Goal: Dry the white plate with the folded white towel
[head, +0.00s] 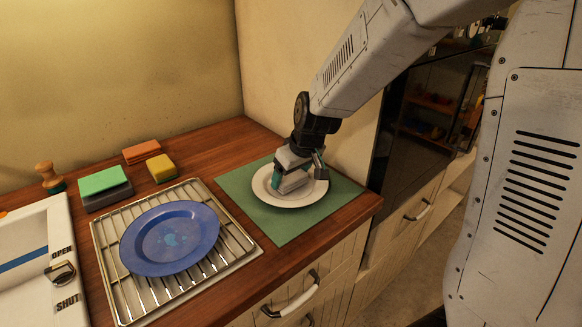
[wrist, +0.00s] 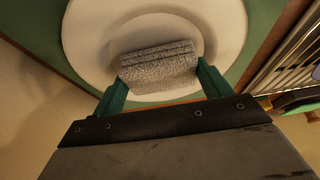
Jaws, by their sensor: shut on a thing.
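The white plate (head: 291,200) lies on a green mat (head: 240,187) at the counter's right end. It also shows in the wrist view (wrist: 85,45). My gripper (head: 291,180) is over the plate, pointing down. In the wrist view my gripper (wrist: 160,82) is shut on the folded towel (wrist: 158,66), which looks grey-white and rough. The towel is over the plate's inner area and seems to touch it, though the contact itself is hidden.
A blue plate (head: 170,238) with wet-looking spots lies on a wire rack (head: 237,246) left of the mat. Sponges, among them a green one (head: 103,179) and a yellow one (head: 161,168), and a wooden-handled brush (head: 50,176) stand behind it. A sink (head: 28,240) is far left. A wall stands close behind the mat.

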